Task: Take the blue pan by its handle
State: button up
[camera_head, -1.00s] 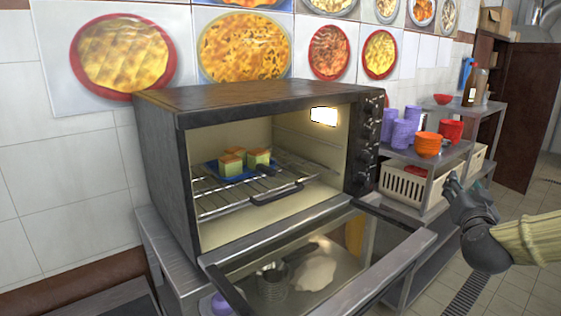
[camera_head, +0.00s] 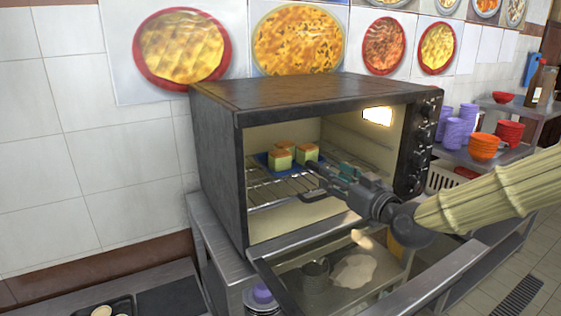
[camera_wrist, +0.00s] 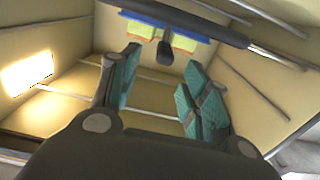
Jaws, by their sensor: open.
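The blue pan (camera_head: 264,160) sits on the wire rack inside the open oven, with several green-and-orange square pieces (camera_head: 281,157) on it. My gripper (camera_head: 330,171) reaches through the oven opening from the right, in front of the pan. In the wrist view the blue pan (camera_wrist: 185,30) is at the top, and its dark handle (camera_wrist: 165,52) points toward my gripper (camera_wrist: 155,85). The teal-padded fingers are apart, and the handle end lies ahead of the gap between them, apparently not gripped. In the head view my gripper hides most of the handle.
The oven (camera_head: 218,165) has its glass door (camera_head: 380,285) folded down under my arm. The wire rack (camera_head: 265,192) and oven walls surround my gripper closely. Purple cups (camera_head: 455,132) and orange bowls (camera_head: 484,146) stand on a shelf to the right.

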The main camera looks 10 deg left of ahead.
aim_at(312, 161)
jog(key=p+x, duration=0.1)
jog(key=x, duration=0.4)
jog(key=shift+p, duration=0.4)
jog(key=shift+w+a+r+p, duration=0.2)
jog(key=shift+w+a+p, duration=0.35)
jog(key=shift+p, duration=0.15)
jog(key=shift+p+x, duration=0.95)
jog(key=shift+x, duration=0.3)
jog(key=shift+w+a+f+p, duration=0.2)
jog(key=shift+w+a+p, duration=0.1)
jog(key=shift+w+a, duration=0.2)
jog(key=shift+c, duration=0.2)
grip_shut()
